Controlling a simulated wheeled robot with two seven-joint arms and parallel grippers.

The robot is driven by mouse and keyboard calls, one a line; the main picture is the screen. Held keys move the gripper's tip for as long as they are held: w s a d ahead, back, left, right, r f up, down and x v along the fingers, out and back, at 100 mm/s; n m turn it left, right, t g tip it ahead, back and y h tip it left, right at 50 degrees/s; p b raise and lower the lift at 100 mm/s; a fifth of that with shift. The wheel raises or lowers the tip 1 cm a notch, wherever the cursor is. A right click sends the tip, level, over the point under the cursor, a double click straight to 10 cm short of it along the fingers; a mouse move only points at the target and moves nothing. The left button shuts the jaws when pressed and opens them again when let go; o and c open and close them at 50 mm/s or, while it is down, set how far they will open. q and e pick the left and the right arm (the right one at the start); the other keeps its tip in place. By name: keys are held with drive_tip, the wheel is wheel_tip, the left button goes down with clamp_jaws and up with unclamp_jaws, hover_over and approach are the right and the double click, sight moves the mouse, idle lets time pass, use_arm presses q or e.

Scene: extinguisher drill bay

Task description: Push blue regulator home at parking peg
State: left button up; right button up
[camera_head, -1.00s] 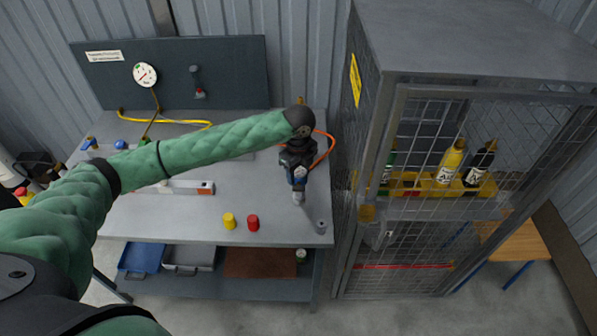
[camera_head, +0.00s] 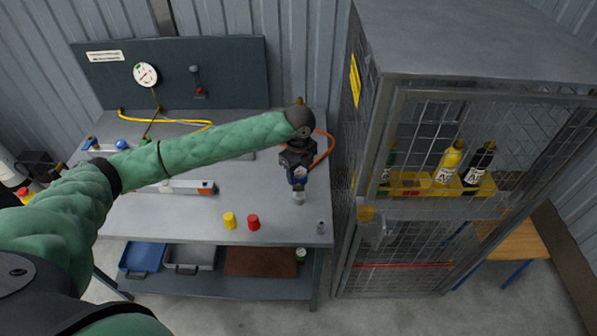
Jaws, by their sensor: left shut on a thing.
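My left gripper (camera_head: 299,193) hangs over the right part of the grey bench, pointing down. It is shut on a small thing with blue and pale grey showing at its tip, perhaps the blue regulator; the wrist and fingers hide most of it. I cannot tell whether it touches a peg or the bench top. My right gripper is not in view.
A yellow cap (camera_head: 229,220) and a red cap (camera_head: 253,222) stand near the front edge of the bench (camera_head: 185,230). An orange hose (camera_head: 328,152) curves behind the gripper. A mesh cage (camera_head: 362,110) with bottles stands close on the right.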

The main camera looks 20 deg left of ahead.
use_arm(q)
drive_tip(key=shift+f, duration=1.15)
drive_tip(key=shift+p, duration=0.3)
idle(0.7)
drive_tip(key=shift+f, duration=0.8)
idle(0.7)
drive_tip(key=o, duration=1.1)
